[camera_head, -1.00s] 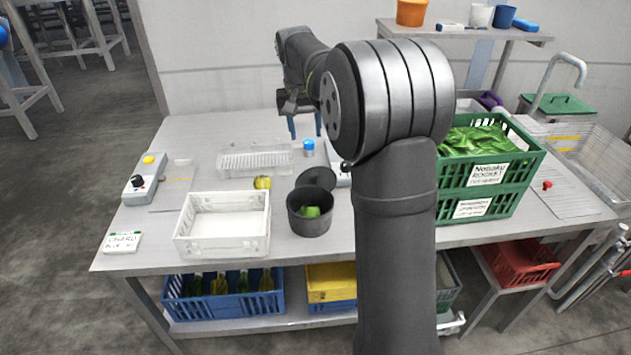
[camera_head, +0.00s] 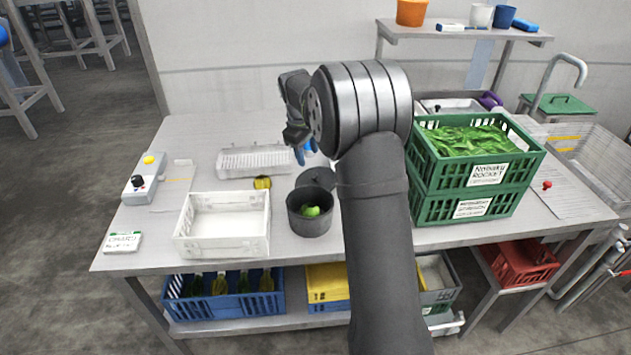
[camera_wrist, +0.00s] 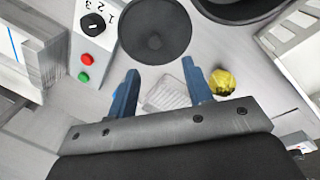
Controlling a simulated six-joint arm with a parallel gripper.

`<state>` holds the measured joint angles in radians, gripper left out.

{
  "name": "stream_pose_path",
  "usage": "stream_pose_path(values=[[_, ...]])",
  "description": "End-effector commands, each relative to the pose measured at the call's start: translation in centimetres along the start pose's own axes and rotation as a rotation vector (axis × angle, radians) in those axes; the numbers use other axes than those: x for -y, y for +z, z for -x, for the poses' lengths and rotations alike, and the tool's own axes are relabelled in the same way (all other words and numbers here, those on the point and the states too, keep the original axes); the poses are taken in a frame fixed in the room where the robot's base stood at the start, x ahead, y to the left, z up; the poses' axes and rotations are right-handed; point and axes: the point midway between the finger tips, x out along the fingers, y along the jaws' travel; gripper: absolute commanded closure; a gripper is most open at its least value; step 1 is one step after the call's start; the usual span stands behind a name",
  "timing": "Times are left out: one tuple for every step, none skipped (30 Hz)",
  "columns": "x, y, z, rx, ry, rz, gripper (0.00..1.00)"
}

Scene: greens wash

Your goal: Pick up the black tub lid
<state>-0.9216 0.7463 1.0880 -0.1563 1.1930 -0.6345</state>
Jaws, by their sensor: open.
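The black tub lid (camera_wrist: 155,28) is a dark round disc with a small knob in the middle, at the top centre of the wrist view. In the head view the lid (camera_head: 314,178) shows just behind the black tub (camera_head: 310,222), partly hidden by the tub and my arm. I cannot tell whether they touch. The tub is uncovered, with something green in it. My gripper (camera_wrist: 161,84) is open, with nothing between its two blue fingers, and the lid lies beyond their tips. In the head view my gripper (camera_head: 305,152) is above the table behind the lid.
A control box (camera_wrist: 94,32) with a knob and buttons stands beside the lid. A yellow-green vegetable (camera_head: 262,182), a clear slotted tray (camera_head: 254,161) and a white crate (camera_head: 222,222) are to the left. Stacked green crates (camera_head: 470,203) of leaves stand right.

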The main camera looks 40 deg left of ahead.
Motion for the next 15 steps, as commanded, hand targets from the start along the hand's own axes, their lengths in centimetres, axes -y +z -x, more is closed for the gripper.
stream_pose_path(values=[[0.0,0.1,-1.2,0.003,-0.002,0.0,0.54],[0.0,0.1,-1.7,0.003,-0.002,-0.001,0.54],[0.0,0.1,-2.3,0.001,-0.001,-0.001,0.54],[0.0,0.1,-2.8,0.001,-0.001,-0.001,0.54],[0.0,0.1,-3.1,0.002,-0.001,-0.001,0.54],[-0.1,0.1,-3.6,0.001,-0.001,-0.002,0.54],[-0.1,0.0,-3.8,0.001,-0.001,-0.002,0.54],[-0.1,0.0,-4.0,0.0,0.0,-0.002,0.54],[-0.1,0.0,-4.1,0.0,0.0,-0.002,0.54],[-0.1,0.1,-4.2,0.0,0.0,-0.002,0.54],[-0.1,0.1,-4.3,0.0,0.0,-0.002,0.54],[-0.1,0.1,-4.5,0.0,0.0,-0.002,0.54],[-0.2,0.1,-4.7,0.001,-0.001,-0.002,0.54],[-0.2,0.2,-5.0,0.001,-0.001,-0.002,0.54],[-0.3,0.2,-5.4,0.001,-0.001,-0.002,0.54]])
